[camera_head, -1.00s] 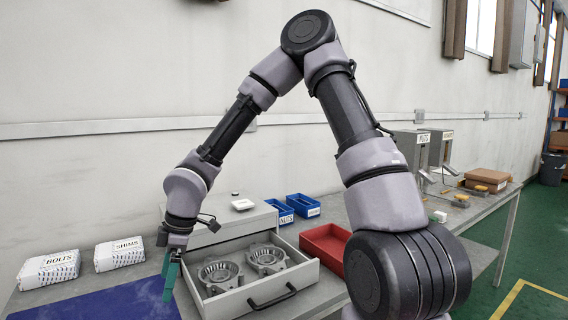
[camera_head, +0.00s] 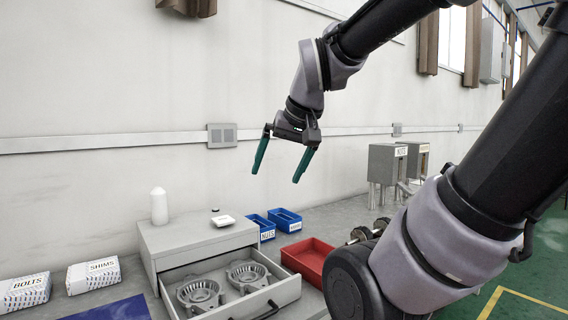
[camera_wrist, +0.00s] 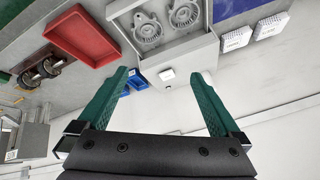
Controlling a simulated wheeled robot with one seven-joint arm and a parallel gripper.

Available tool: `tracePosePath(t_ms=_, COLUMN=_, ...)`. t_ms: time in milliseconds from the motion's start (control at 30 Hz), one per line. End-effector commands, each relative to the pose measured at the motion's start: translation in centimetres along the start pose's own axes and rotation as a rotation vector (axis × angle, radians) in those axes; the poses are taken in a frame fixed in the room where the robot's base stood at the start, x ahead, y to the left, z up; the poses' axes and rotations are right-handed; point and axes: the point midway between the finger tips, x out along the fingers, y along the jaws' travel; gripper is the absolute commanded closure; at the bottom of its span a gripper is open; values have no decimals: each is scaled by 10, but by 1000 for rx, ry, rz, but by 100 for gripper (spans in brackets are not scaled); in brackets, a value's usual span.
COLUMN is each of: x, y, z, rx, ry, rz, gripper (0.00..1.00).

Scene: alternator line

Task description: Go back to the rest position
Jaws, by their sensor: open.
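My gripper (camera_head: 281,160) is open and empty, with its two green fingers spread apart. In the head view it hangs in the air above the bench, in front of the wall and above the grey drawer unit (camera_head: 190,240). In the wrist view its fingers (camera_wrist: 158,100) are wide apart with nothing between them. My arm reaches in from the upper right of the head view.
The open drawer (camera_head: 287,291) holds two metal housings (camera_head: 200,293). A white bottle (camera_head: 159,206) stands on the unit. Blue bins (camera_head: 285,220), a red tray (camera_head: 309,258), grey dispensers (camera_head: 386,165) and white boxes (camera_head: 93,275) stand on the bench. The air around my gripper is clear.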

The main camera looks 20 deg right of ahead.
Motion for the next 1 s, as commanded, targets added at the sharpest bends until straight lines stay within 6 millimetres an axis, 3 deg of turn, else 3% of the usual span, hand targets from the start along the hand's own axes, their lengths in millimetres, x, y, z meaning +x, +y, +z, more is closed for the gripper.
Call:
tracePosePath(t_ms=200, x=-20, y=5, z=6, rx=111, ry=32, rz=-61, gripper=0)
tracePosePath(t_ms=1000, x=-19, y=4, z=6, rx=108, ry=32, rz=-60, gripper=0)
